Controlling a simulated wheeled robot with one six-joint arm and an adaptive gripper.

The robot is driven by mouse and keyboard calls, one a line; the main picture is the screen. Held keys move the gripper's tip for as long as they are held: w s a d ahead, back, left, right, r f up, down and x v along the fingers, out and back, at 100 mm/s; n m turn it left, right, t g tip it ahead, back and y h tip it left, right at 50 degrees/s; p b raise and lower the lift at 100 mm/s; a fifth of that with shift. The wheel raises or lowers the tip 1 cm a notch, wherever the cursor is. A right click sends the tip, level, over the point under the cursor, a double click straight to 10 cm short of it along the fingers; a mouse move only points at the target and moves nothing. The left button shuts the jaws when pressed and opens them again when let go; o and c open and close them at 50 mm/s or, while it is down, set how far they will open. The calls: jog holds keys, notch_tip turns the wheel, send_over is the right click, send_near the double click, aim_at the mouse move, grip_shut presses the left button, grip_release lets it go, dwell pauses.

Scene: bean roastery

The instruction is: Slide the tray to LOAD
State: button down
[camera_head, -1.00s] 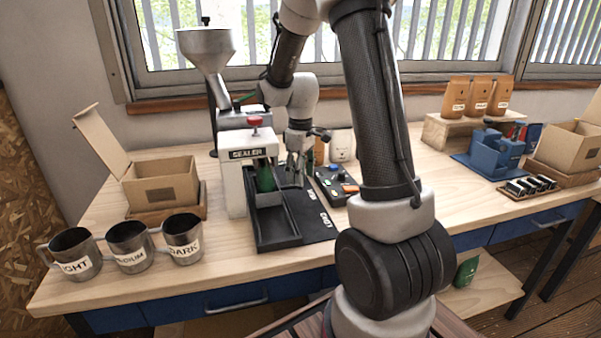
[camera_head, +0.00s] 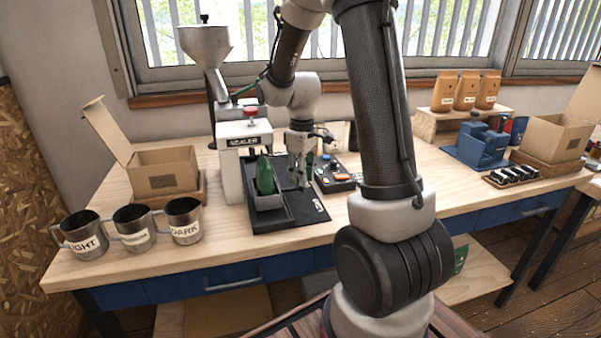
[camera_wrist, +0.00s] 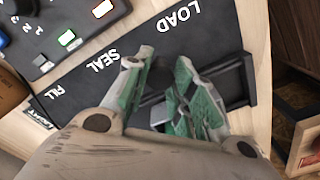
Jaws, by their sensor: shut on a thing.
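The small grey tray (camera_head: 267,203) carries an upright green bag (camera_head: 264,177) and sits in a black rail (camera_head: 290,221) in front of the sealer (camera_head: 243,142). The mat beside the rail has the LOAD mark (camera_head: 319,205), which also shows in the wrist view (camera_wrist: 180,17) with SEAL and FILL. The tray is near the rail's front part; its exact alignment with LOAD is unclear. My gripper (camera_head: 302,181) is at the tray's right side, low over the mat. In the wrist view its green-padded fingers (camera_wrist: 165,78) are shut on the tray's handle, mostly hidden.
A button panel (camera_head: 336,175) stands right of the mat. Metal cups (camera_head: 134,230) line the left front edge, with an open carton (camera_head: 165,171) behind. A blue fixture (camera_head: 482,147) and bags (camera_head: 467,90) are at right. Bare tabletop lies between panel and fixture.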

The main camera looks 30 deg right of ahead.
jog(key=s, duration=0.2)
jog(key=s+a, duration=0.1)
jog(key=s, duration=0.1)
jog(key=shift+s+a, duration=0.15)
jog(key=shift+s, duration=0.2)
jog(key=c, duration=1.2)
grip_release()
jog(key=shift+s, duration=0.15)
jog(key=shift+o, duration=0.2)
jog(key=shift+r, duration=0.3)
notch_tip(320, 180, up, 11)
jog(key=shift+r, duration=0.2)
